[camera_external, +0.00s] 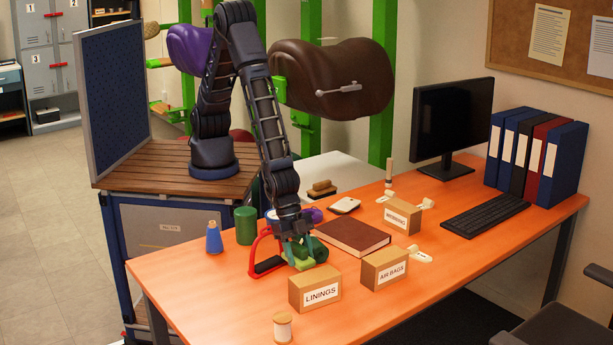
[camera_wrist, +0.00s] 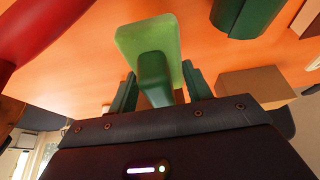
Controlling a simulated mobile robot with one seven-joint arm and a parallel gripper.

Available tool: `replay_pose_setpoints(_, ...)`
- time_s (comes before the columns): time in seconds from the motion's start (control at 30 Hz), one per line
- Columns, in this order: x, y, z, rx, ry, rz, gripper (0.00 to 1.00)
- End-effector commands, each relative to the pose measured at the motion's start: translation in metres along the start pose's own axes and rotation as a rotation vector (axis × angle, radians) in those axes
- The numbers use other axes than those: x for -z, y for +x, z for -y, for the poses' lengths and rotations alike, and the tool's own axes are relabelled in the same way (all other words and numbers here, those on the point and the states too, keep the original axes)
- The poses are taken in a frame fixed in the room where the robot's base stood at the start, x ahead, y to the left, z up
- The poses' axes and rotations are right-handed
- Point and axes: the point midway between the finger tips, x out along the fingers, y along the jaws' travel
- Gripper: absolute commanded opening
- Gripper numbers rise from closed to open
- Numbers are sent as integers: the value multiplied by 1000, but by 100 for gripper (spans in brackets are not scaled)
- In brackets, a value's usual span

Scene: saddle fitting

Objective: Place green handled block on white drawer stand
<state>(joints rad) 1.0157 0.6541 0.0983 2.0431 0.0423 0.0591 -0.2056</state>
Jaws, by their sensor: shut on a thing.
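The green handled block (camera_external: 303,264) is under my gripper (camera_external: 298,240) at the front left of the orange desk. In the wrist view its light green body (camera_wrist: 148,42) and darker green handle (camera_wrist: 153,82) show, with the handle between the two green fingers of my gripper (camera_wrist: 160,88). My gripper is shut on the handle. I cannot tell whether the block touches the desk. The white drawer stand (camera_external: 352,170) stands behind the desk, its white top partly visible and its lower part hidden by the desk. A brown brush (camera_external: 322,188) is at its near left side.
A red-handled tool (camera_external: 262,262) lies close left of the block. Boxes marked LININGS (camera_external: 315,290) and AIR BAGS (camera_external: 384,269) stand to the right. A brown book (camera_external: 352,236), a green cylinder (camera_external: 246,225) and a blue cone spool (camera_external: 214,240) are nearby. A brown saddle (camera_external: 345,75) hangs above the stand.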

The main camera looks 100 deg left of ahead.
Motion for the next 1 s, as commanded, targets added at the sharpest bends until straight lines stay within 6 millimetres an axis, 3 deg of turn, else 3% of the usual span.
replay_pose_setpoints(0.5,-18,42,0,0,0,1,26)
replay_pose_setpoints(0.9,-19,45,0,0,0,0,26)
replay_pose_setpoints(0.93,-18,45,0,0,0,0,55)
replay_pose_setpoints(1.0,-18,44,0,0,0,0,69)
